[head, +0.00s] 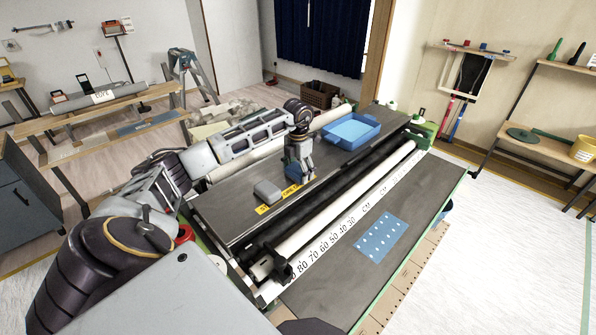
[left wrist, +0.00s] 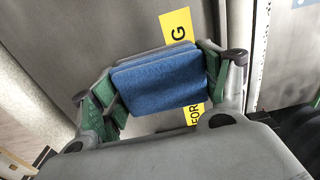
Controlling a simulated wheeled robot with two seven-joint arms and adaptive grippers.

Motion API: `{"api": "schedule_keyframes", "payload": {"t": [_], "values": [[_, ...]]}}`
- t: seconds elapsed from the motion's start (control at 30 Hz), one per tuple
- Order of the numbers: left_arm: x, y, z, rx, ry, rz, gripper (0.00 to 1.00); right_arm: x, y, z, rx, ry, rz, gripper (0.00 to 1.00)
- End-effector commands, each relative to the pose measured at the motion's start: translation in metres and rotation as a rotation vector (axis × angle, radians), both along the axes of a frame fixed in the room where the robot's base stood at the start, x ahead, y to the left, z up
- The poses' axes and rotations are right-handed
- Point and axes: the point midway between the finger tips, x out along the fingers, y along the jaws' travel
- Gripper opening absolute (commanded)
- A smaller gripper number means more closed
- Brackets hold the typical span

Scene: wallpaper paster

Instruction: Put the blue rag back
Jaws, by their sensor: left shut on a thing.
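The blue rag (left wrist: 158,83) is a folded pad with a grey layer along its far edge. In the left wrist view it sits between the green fingers of my left gripper (left wrist: 160,88), which is shut on it. In the head view my left gripper (head: 297,173) points down over the machine's dark top, at the right end of a yellow label (head: 268,209). Only a little of the rag shows there. The label also shows behind the rag in the left wrist view (left wrist: 177,27). I cannot tell whether the rag touches the surface. My right gripper is not in view.
A grey block (head: 267,191) lies left of the gripper near the label. A blue tray (head: 352,130) stands farther back on the same top. A long white roller (head: 335,213) runs in front. A blue dotted sheet (head: 381,238) lies on the front board.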

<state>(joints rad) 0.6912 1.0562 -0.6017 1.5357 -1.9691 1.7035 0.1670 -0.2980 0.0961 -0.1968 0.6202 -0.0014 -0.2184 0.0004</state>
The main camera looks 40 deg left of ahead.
Motion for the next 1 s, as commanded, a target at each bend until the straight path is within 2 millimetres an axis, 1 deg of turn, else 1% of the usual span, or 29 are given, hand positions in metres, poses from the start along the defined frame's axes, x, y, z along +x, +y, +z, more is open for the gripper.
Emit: {"api": "schedule_keyframes", "payload": {"t": [0.1, 0.13, 0.27, 0.87, 1.0], "values": [[0.0, 0.0, -0.003, 0.0, 0.0, 0.0, 0.5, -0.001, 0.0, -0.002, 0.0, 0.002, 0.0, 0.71], [0.0, 0.0, -0.002, 0.0, 0.0, 0.0, 0.79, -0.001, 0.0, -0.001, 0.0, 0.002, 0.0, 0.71], [0.0, 0.0, -0.002, 0.0, 0.0, 0.0, 0.96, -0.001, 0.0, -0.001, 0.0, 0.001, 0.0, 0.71], [0.0, 0.0, -0.002, 0.0, 0.001, 0.0, 0.97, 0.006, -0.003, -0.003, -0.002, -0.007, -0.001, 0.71], [0.001, 0.0, 0.01, 0.001, -0.003, 0.0, 0.97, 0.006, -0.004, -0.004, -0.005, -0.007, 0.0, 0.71]]}}
